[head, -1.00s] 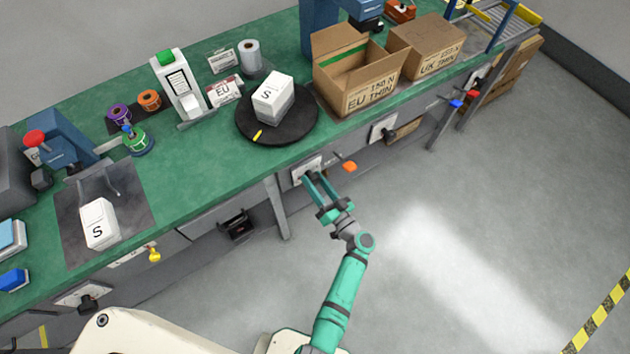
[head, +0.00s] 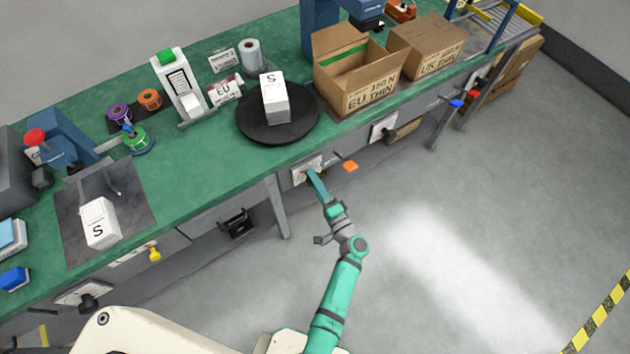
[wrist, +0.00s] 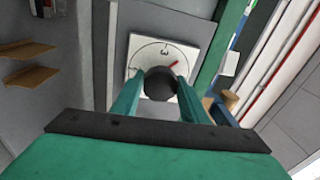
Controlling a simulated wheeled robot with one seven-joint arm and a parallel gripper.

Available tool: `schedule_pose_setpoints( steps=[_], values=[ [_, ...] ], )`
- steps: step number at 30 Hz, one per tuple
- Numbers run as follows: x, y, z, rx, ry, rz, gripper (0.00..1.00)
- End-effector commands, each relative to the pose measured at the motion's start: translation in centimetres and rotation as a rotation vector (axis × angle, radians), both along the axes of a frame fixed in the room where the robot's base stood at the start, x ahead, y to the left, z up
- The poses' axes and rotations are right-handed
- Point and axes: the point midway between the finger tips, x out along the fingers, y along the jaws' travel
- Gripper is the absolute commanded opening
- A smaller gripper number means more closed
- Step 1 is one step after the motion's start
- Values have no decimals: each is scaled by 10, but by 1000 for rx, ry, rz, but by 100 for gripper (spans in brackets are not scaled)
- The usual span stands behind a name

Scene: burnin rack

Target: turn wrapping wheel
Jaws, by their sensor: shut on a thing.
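The wrapping wheel seems to be the black round knob (wrist: 160,84) on a white dial plate (wrist: 172,56) on the bench front. The dial has a curved scale, a digit and a red mark, seen in the wrist view. My gripper (head: 313,176) is shut on the knob, with one finger on each side of it (wrist: 158,92). In the head view the fingers hide most of the knob. Above, a black turntable (head: 250,126) on the bench carries a white box marked S (head: 274,100). The box stands turned, with a narrow side toward the front.
An orange piece (head: 350,166) sticks out just right of the dial plate. A bench leg (head: 277,205) stands to the left. Another dial plate (head: 383,127) is further right. Open floor (head: 460,240) lies right of my arm.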

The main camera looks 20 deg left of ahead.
Motion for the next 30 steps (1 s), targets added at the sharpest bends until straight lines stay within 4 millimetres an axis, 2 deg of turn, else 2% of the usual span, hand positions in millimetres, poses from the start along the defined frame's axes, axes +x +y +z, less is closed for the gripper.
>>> schedule_pose_setpoints(
  steps=[30],
  values=[
    [3, -1, 4, 593, 753, -2, 18]
  ],
)
